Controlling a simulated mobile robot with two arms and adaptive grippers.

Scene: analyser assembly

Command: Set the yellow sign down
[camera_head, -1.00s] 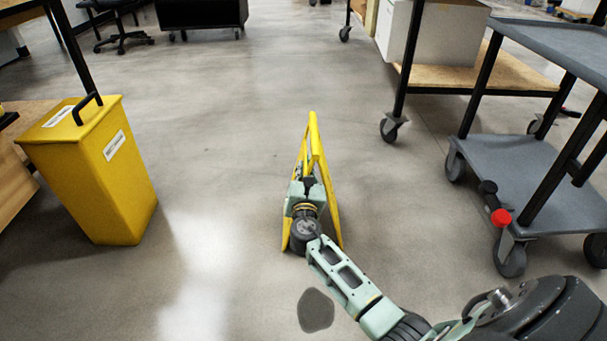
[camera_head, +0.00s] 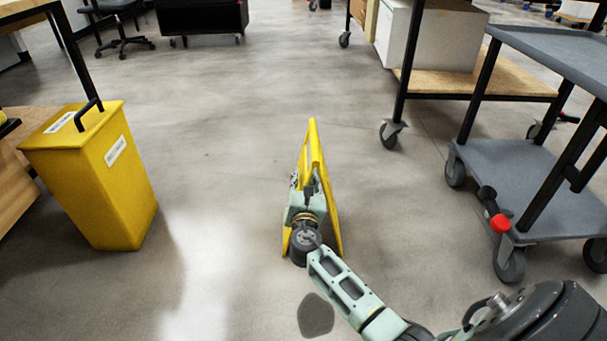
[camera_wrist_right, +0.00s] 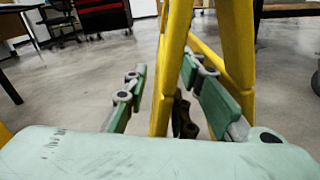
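The yellow sign (camera_head: 325,190) is a folding A-shaped board that stands upright on the floor, its lower edges appearing to rest there. My right gripper (camera_head: 305,185) is at its near side, about mid-height. In the right wrist view the two green fingers of the gripper (camera_wrist_right: 172,92) are spread, one on each side of a yellow leg of the sign (camera_wrist_right: 172,65). Floor shows between the left finger and the leg; the right finger overlaps the yellow behind it. The gripper's body hides part of the sign in the head view. My left gripper is not in view.
A dark patch (camera_head: 316,314) lies on the floor in front of the sign. A yellow bin (camera_head: 90,180) stands at the left. A grey cart (camera_head: 535,185) and a wheeled wooden-shelf table (camera_head: 480,82) stand at the right. The floor behind the sign is clear.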

